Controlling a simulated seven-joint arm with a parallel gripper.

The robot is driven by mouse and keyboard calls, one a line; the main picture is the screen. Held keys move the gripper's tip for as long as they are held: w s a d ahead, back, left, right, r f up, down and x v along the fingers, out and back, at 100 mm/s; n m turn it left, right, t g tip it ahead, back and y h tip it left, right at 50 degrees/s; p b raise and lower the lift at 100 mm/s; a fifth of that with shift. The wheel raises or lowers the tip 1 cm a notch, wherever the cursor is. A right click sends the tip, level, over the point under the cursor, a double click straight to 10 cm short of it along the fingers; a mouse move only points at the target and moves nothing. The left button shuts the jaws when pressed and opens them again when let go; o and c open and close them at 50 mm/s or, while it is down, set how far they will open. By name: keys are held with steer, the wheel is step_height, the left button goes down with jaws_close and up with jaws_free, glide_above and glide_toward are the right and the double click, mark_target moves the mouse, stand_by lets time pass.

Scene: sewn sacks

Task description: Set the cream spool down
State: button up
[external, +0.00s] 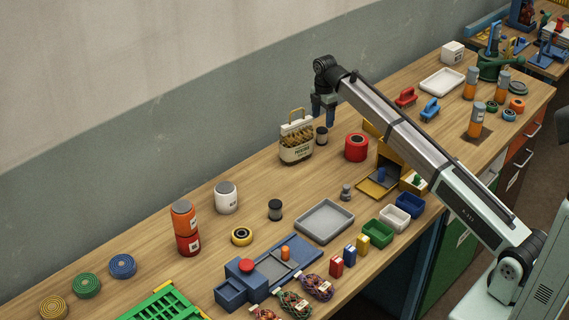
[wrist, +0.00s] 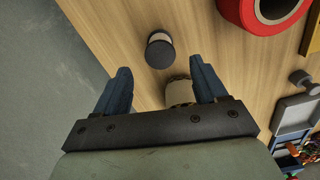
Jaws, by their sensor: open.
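A small spool with dark ends and a pale cream middle (external: 321,136) stands upright on the wooden table, just right of the sack. In the wrist view the spool (wrist: 160,50) shows its dark round top and a strip of cream side, a little beyond the fingertips. My gripper (external: 324,114) is open and empty, pointing down above the table near the spool and sack. Its two blue fingers (wrist: 160,78) are spread apart in the wrist view, with nothing held between them.
A red spool (external: 356,147) stands to the right. A grey tray (external: 324,221) lies nearer the front edge. Bare table lies left of the sack.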

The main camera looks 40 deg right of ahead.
mark_target(322, 130)
steer(key=shift+r, duration=2.45)
